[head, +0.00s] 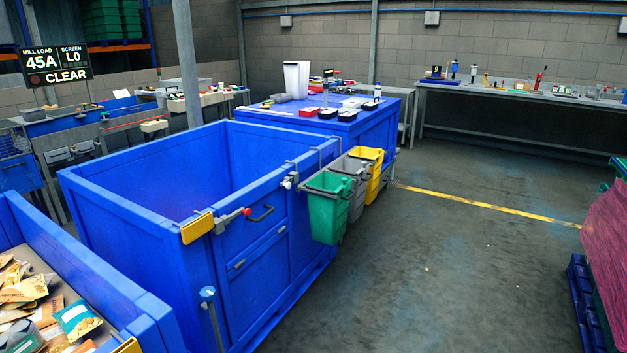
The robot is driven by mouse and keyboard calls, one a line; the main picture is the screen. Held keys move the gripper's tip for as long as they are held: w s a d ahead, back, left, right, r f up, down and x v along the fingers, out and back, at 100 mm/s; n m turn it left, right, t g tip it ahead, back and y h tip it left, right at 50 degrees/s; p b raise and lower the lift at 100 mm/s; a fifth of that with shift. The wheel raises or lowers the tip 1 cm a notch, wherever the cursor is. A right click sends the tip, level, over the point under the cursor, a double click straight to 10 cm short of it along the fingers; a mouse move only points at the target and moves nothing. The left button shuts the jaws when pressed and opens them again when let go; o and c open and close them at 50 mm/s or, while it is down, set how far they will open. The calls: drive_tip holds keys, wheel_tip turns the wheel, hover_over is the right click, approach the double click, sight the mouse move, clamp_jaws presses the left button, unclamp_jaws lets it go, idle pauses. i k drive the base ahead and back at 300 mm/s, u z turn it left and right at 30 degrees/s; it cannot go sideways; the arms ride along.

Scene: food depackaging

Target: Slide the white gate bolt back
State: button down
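A large open blue bin (95,193) stands in the middle of the head view, and its inside looks empty where I can see it. A small white fitting (289,181), which looks like the white gate bolt, sits at the top edge of that side, just left of the green bucket. It is too small to tell how far it is slid. A grey lever with a red knob (246,211) is further left on the same edge. My gripper is not in view.
Green (326,208), grey (354,171) and yellow (372,157) buckets hang on the bin's side, close to the white fitting. A blue crate of packets (158,309) is at lower left. Pink-wrapped goods (607,245) stand at right. The floor (440,260) between is clear.

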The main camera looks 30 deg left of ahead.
sight(285, 183)
drive_tip(key=u, duration=0.45)
drive_tip(key=i, duration=0.7)
drive_tip(key=u, duration=0.95)
drive_tip(key=i, duration=0.35)
drive_tip(key=u, duration=0.45)
